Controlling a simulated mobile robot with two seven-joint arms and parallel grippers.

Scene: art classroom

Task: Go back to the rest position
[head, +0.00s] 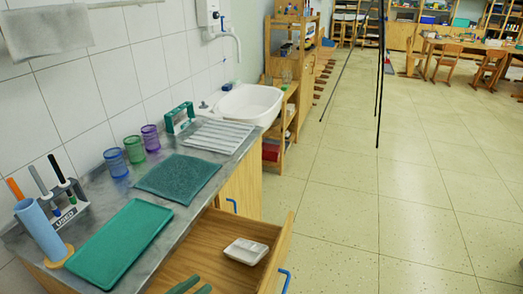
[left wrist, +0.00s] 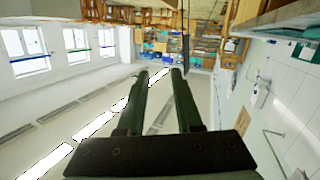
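The wooden drawer (head: 225,227) is pulled out from the counter. A small white divided dish (head: 246,251) lies inside it. My right gripper is in neither view.
The counter (head: 150,190) holds a green tray (head: 122,240), a dark green mat (head: 178,177), mesh cups (head: 116,162), a tool rack (head: 64,205) and a blue cylinder (head: 40,229). A white sink (head: 249,104) stands beyond. The tiled floor (head: 370,210) to the right is mostly clear.

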